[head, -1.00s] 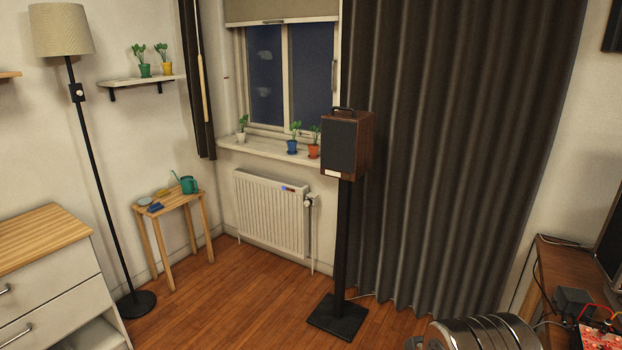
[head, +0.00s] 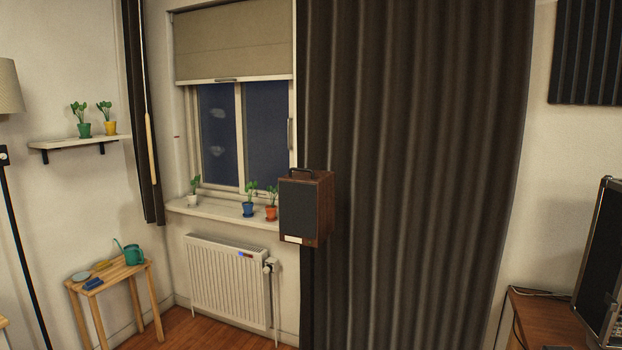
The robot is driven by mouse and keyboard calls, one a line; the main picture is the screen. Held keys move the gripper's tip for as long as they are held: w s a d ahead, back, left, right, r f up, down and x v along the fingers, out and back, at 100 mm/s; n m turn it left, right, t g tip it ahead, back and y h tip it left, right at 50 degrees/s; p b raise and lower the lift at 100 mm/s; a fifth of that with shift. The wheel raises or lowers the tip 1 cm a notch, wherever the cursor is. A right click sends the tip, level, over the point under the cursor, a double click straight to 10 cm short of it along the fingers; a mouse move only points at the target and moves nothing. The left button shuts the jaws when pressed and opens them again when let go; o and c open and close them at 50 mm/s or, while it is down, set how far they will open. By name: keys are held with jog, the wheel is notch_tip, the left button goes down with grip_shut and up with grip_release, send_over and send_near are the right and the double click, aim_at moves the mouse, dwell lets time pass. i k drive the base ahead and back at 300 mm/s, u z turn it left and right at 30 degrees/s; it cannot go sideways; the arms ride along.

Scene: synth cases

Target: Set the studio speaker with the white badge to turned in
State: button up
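The studio speaker (head: 306,208) is a brown wooden box with a dark front grille and a black handle on top. Its white badge (head: 294,239) sits at the lower edge of the front. The front faces left of centre toward me, and its right wooden side also shows. It stands in front of the dark curtain, right of the window. Its stand is mostly below the picture or lost against the dark curtain. My gripper is not in view.
A white radiator (head: 228,279) is under the window sill (head: 222,213), which holds several potted plants. A small wooden stool (head: 137,268) with a watering can is at left. A dark curtain (head: 420,180) hangs behind the speaker. A wooden desk (head: 545,318) is at lower right.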

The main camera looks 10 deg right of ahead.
aim_at(306, 197)
jog(key=z, duration=0.45)
jog(key=i, duration=2.5)
jog(key=u, duration=0.45)
